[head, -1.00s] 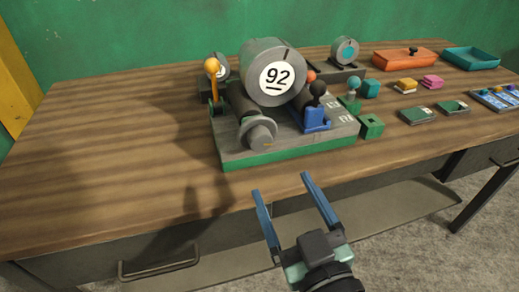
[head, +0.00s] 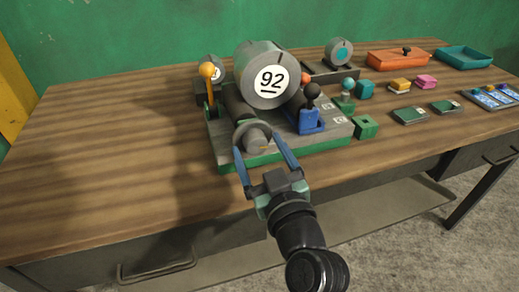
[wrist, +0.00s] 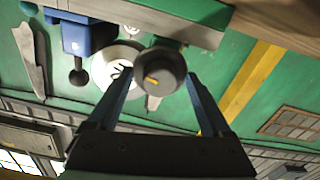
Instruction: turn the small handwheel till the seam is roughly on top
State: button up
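The small handwheel (head: 257,138) is a grey disc on the front of the machine, at the near end of a dark shaft. In the wrist view the handwheel (wrist: 160,68) faces me with a short orange mark on its face. My gripper (head: 257,146) is open, with its blue fingers on either side of the handwheel. I cannot tell whether they touch it. The big grey drum (head: 249,62) behind bears a white disc (head: 271,80) reading 92, underlined and slightly tilted. A short dark line, perhaps the seam, lies at the drum's upper right.
A yellow-knobbed lever (head: 208,85) stands left of the drum, and a blue block with a black-knobbed lever (head: 310,118) stands right of the handwheel. A green block (head: 364,127) sits beside the base. The table's left side is clear.

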grip_shut()
jog(key=shift+m, duration=0.4)
jog(key=m+p, duration=0.1)
jog(key=m, duration=0.2)
jog(key=shift+r+m, duration=0.1)
jog(key=shift+m, duration=0.3)
jog(key=shift+a+m+p, duration=0.1)
jog(key=shift+m+p, duration=1)
jog(key=shift+m, duration=1)
jog(key=shift+o, duration=0.3)
grip_release()
jog(key=shift+s, duration=0.1)
